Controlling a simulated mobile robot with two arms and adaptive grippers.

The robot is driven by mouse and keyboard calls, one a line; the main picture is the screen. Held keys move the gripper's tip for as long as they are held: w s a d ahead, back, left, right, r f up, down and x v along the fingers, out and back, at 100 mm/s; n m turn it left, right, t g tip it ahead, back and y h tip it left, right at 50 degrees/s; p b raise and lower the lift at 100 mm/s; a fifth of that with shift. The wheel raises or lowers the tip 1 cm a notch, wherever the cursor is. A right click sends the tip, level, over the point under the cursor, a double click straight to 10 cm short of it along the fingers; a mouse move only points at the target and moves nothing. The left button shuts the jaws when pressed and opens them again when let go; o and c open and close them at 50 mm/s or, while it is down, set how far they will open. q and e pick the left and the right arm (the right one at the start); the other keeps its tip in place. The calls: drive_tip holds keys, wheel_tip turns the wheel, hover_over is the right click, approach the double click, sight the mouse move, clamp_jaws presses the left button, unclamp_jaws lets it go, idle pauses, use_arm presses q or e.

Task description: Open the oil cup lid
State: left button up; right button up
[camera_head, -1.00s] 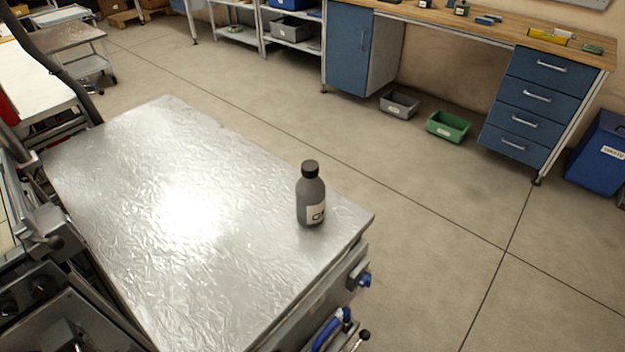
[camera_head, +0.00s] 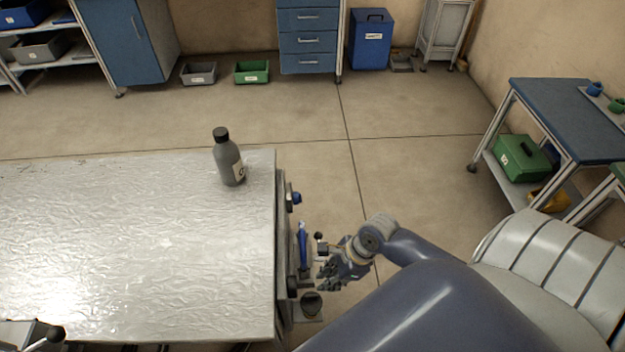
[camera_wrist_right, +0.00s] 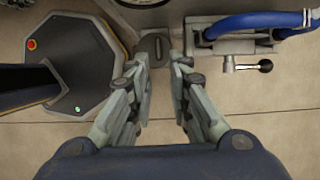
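My right gripper (camera_head: 322,274) is beside the right end of the metal-topped machine (camera_head: 150,230), below the level of its top. No lid shows clearly.
A grey bottle with a black cap (camera_head: 229,160) stands on the machine's top corner. A blue hose (camera_wrist_right: 255,22) and a black-knobbed lever (camera_wrist_right: 264,66) are right of the fingers in the wrist view. Open floor (camera_head: 400,180) lies right of the machine.

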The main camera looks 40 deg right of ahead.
sight(310, 296)
drive_tip(key=b+x, duration=0.1)
drive_tip(key=x, duration=0.8)
drive_tip(key=shift+a, duration=0.15)
drive_tip(key=shift+w+a+f, duration=0.15)
drive_tip(key=shift+a+f, duration=0.1)
drive_tip(key=shift+f, duration=0.4)
drive_tip(key=shift+c, duration=0.3)
use_arm(q)
drive_tip(key=shift+s+a+f, duration=0.3)
drive_tip(key=shift+s+f, duration=0.2)
drive_tip(key=shift+f, duration=0.2)
use_arm(e)
clamp_jaws()
